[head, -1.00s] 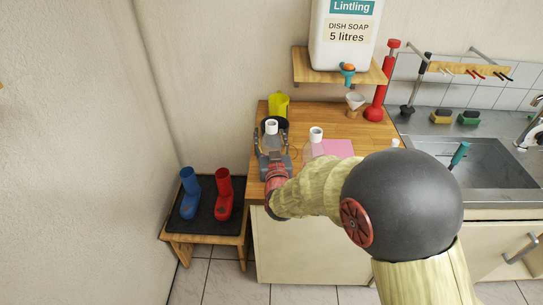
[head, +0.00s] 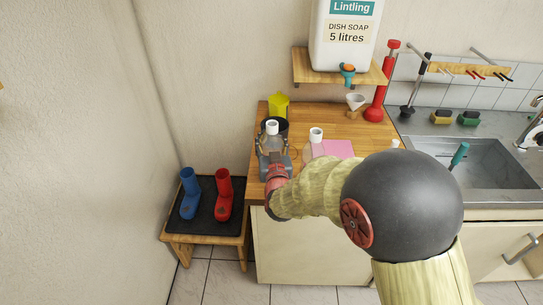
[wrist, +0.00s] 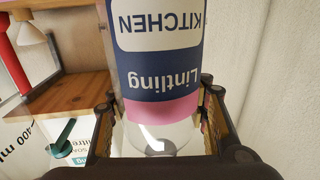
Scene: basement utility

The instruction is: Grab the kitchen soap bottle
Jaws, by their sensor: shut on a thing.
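The kitchen soap bottle (wrist: 160,80) fills the middle of the wrist view, upside down there, with a dark blue and pink "Lintling KITCHEN" label and a clear, empty-looking end. Whether the bottle's base touches the counter cannot be told.
The large dish soap canister (head: 343,45) stands on a wall shelf (head: 312,72). A sink (head: 490,160) lies right.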

